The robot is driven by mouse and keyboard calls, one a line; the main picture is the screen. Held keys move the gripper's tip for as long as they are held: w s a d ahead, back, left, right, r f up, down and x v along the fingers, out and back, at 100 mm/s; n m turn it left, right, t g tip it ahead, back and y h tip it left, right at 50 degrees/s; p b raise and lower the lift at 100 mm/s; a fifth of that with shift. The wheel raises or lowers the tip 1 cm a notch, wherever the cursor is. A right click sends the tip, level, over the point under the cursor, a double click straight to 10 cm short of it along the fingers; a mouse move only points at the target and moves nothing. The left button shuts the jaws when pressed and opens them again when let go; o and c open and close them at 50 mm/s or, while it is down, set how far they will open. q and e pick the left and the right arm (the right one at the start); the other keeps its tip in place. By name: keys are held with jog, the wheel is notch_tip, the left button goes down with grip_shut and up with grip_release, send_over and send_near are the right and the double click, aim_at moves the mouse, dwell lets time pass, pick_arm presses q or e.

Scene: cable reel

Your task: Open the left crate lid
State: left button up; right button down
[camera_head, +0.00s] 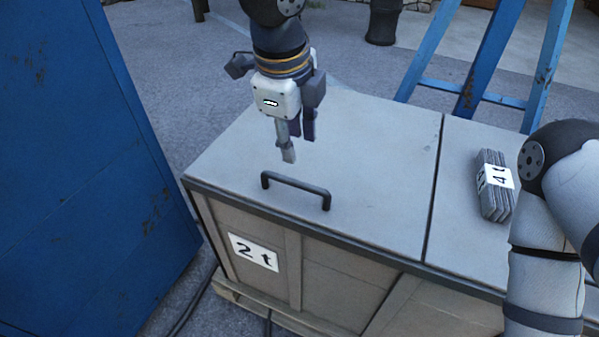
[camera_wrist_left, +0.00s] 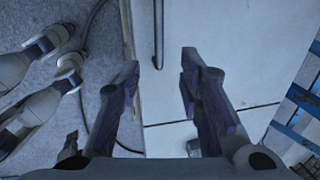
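The left crate lid (camera_head: 345,150) is a flat pale grey panel lying shut on the wooden crate (camera_head: 340,290). A black bar handle (camera_head: 296,188) stands near its front edge. My left gripper (camera_head: 298,147) hangs over the lid, pointing down, behind the handle in the head view and apart from it. In the left wrist view its fingers (camera_wrist_left: 160,62) are spread with nothing between the tips. The handle (camera_wrist_left: 159,35) shows there as a thin dark bar just beyond the fingertips. My right arm is at the right edge of the head view; its gripper is out of frame.
A grey stack with a "4 t" label (camera_head: 495,190) lies on the right lid (camera_head: 462,200), past a narrow seam. A blue cabinet (camera_head: 90,170) stands left of the crate. Blue trestle legs (camera_head: 490,55) stand behind. A cable (camera_head: 190,312) lies on the floor.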

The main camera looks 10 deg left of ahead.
aim_at(301, 183)
pick_arm(q)
jog(key=b+x, duration=0.1)
jog(key=x, duration=1.1)
jog(key=shift+a+f, duration=0.1)
grip_shut()
